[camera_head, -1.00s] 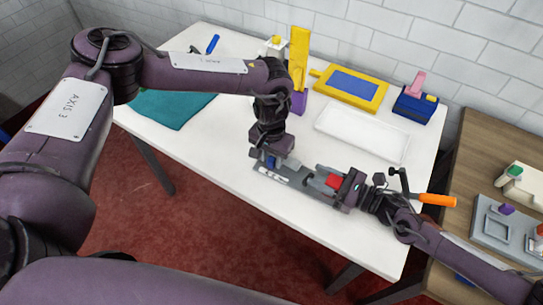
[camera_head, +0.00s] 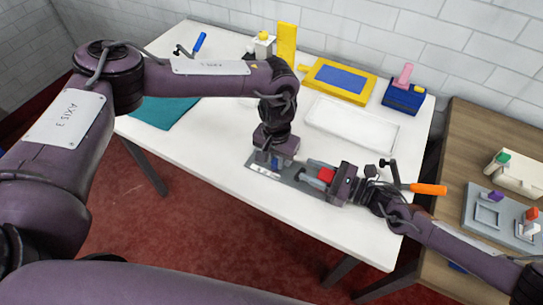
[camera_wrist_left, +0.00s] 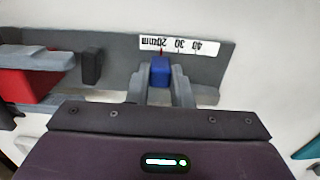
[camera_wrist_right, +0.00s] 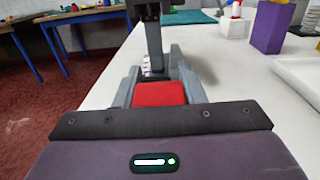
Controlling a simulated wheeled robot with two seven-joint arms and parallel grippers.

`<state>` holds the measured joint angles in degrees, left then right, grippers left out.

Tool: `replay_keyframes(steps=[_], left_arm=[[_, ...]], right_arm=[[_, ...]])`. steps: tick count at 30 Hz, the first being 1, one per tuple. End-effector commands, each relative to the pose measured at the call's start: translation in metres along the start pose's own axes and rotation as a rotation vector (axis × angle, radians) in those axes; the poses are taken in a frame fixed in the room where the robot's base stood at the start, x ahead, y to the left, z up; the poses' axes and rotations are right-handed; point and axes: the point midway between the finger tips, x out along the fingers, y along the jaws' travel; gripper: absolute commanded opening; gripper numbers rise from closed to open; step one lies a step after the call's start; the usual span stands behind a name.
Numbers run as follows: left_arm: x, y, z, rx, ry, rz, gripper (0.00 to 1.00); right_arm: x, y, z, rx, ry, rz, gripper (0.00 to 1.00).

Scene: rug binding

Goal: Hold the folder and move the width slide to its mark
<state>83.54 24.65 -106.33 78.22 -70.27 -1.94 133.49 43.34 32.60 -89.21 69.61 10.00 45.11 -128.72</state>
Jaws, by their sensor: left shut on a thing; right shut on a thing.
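The grey folder (camera_head: 258,167) lies near the front edge of the white table, with a white printed scale (camera_wrist_left: 180,45) along it. My left gripper (camera_head: 270,163) is shut on the blue width slide (camera_wrist_left: 160,72). In the left wrist view, the slide's top is beside the 20 mm end of the scale, close under a thin red mark (camera_wrist_left: 161,50). My right gripper (camera_head: 322,174) is shut on the folder's red block (camera_wrist_right: 158,93), which also shows at the left of the left wrist view (camera_wrist_left: 28,84). The fingers partly hide both held parts.
A white tray (camera_head: 352,126), a yellow frame with a blue panel (camera_head: 340,80) and a blue box (camera_head: 404,97) stand behind. An orange-handled tool (camera_head: 428,189) lies right of my right gripper. Teal cloth (camera_head: 160,112) lies left. A wooden side table (camera_head: 470,150) stands right.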

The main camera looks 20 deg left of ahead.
Motion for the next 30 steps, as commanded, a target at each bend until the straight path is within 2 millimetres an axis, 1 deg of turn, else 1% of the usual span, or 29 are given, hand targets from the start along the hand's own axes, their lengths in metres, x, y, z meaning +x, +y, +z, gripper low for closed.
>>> replay_keyframes(steps=[1,2,6,7,15,19,23,30], left_arm=[[-0.001,0.001,0.000,0.002,0.001,0.003,0.00],[-0.001,0.001,0.000,0.002,0.001,0.003,0.21],[-0.001,0.001,0.000,0.002,0.001,0.002,0.39],[-0.001,0.001,0.000,0.002,0.001,0.002,0.42],[-0.001,0.000,0.000,0.001,0.001,0.001,0.42],[-0.011,0.000,0.000,0.000,0.001,0.002,0.42],[-0.034,0.001,-0.001,0.001,0.004,0.004,0.42],[-0.086,0.000,-0.001,0.002,0.004,0.002,0.42]], right_arm=[[0.000,0.000,-0.001,0.001,0.001,0.000,0.00],[0.000,0.000,-0.001,0.001,0.001,0.000,0.00],[0.000,0.000,-0.001,0.001,0.001,0.000,0.00],[0.000,0.000,-0.001,0.001,0.001,0.000,0.00],[0.000,0.000,-0.001,0.001,0.001,0.000,0.00],[0.000,0.000,-0.001,0.001,0.001,0.000,0.00],[0.000,0.000,-0.001,0.001,0.001,0.000,0.00],[0.000,0.000,-0.001,0.001,0.001,0.000,0.00]])
